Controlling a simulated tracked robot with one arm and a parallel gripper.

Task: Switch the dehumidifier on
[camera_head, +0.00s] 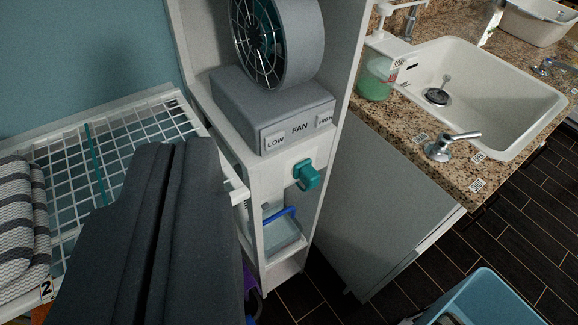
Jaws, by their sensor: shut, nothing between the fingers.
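I see nothing labelled as a dehumidifier. A grey fan unit (275,110) stands on a shelf in a tall white cabinet (345,100). Its base reads FAN, with LOW at the left and HIGH at the right. A teal knob or switch (307,175) sticks out from the white panel below it. My dark gripper (182,150) fills the lower left, its two fingers shut together and empty. It appears in front of the white wire rack, left of the cabinet and apart from the teal knob. It hides part of the rack and the cabinet's lower left.
The wire rack (110,150) at the left holds a striped grey and white cloth (18,225). At the right, a granite counter (405,115) has a white sink (520,100), a lever tap (445,147) and a green soap bottle (375,82). A blue basket (490,295) stands on the dark floor.

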